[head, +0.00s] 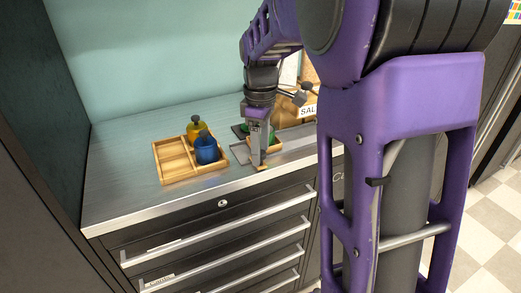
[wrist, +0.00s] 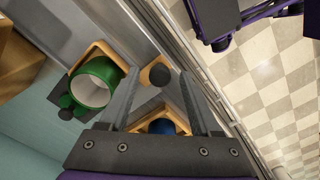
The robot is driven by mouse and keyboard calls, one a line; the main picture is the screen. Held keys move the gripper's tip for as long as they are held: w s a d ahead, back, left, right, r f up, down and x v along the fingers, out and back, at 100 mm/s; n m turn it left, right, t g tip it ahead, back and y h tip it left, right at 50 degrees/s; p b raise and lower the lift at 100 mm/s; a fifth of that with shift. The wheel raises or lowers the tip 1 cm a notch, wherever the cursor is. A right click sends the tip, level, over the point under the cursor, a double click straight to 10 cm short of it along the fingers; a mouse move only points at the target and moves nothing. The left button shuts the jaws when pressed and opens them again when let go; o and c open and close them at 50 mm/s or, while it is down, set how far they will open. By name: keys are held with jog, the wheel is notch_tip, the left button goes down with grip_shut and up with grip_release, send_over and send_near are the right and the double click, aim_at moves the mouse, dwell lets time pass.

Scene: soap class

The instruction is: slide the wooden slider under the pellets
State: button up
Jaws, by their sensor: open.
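My gripper (head: 259,163) points down at the front of the counter; in the wrist view its two fingers (wrist: 160,82) stand apart. A dark round knob (wrist: 158,74) shows between the fingertips; I cannot tell whether they touch it. A small light-wood piece (head: 262,168) lies at the fingertips in the head view. It may be the wooden slider, but I cannot tell for sure. A green round container (wrist: 97,84) sits in a wooden holder (wrist: 90,54), left of the fingers in the wrist view. I can make out no pellets.
A wooden divided tray (head: 172,169) stands left of my gripper, with a yellow bottle (head: 194,128) and a blue bottle (head: 207,149). A sign (head: 307,111) stands behind to the right. The metal counter (head: 120,190) is bare at left; drawers lie below its front edge.

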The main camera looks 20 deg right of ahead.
jog(key=shift+f, duration=0.1)
grip_shut()
dwell(0.3)
dwell(1.1)
